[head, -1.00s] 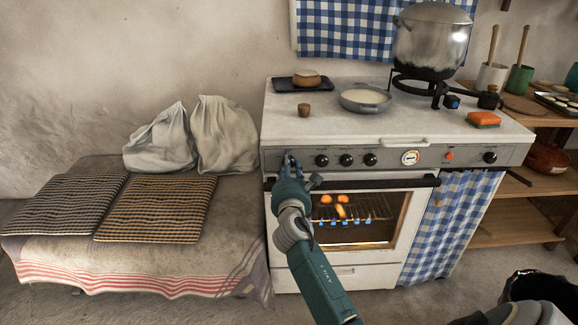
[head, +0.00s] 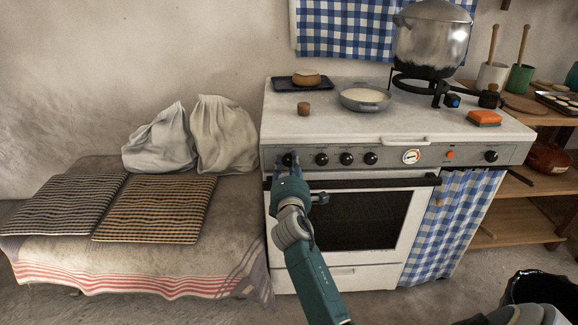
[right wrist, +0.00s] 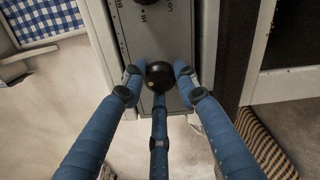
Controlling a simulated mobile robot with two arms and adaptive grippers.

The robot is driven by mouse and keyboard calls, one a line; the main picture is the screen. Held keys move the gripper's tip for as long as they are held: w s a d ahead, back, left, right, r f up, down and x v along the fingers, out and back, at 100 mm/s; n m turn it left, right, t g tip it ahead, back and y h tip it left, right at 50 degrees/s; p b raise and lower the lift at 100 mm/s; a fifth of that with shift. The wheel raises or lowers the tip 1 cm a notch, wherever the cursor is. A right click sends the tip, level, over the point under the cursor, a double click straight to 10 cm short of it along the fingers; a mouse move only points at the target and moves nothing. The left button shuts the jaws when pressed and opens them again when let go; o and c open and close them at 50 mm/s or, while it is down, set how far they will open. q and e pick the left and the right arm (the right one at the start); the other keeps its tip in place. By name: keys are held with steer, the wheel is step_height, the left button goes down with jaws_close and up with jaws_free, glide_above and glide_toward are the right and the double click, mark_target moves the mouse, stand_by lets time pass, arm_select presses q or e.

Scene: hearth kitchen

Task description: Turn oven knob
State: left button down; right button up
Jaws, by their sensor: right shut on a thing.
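The white oven (head: 345,276) stands in the middle of the head view, with a grey control panel (head: 425,157) along its front. The leftmost black knob (head: 288,159) is at the panel's left end. My right gripper (head: 288,163) reaches up to it, and the knob (right wrist: 160,75) sits between its blue fingers (right wrist: 158,82) in the right wrist view. The fingers are shut on the knob. The oven window (head: 355,221) is dark, with no flames visible. My left gripper is not in view.
Several more black knobs (head: 347,159) and a round gauge (head: 411,156) line the panel. The oven door handle (head: 400,182) runs just below. A pan (head: 365,99) and a large pot (head: 432,42) stand above. A cloth-covered bench (head: 150,262) is at left.

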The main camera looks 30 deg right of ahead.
steer(key=shift+a+f+m, duration=0.2)
steer(key=shift+f+m, duration=0.2)
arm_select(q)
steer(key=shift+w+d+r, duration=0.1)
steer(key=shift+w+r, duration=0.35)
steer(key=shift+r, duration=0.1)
arm_select(e)
steer(key=shift+m, duration=0.3)
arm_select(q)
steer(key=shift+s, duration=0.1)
arm_select(e)
steer(key=o, duration=1.1)
steer(key=shift+w+a, duration=0.1)
steer(key=shift+o, duration=0.3)
steer(key=shift+r, duration=0.1)
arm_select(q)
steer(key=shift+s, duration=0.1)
arm_select(e)
steer(key=shift+r, duration=0.15)
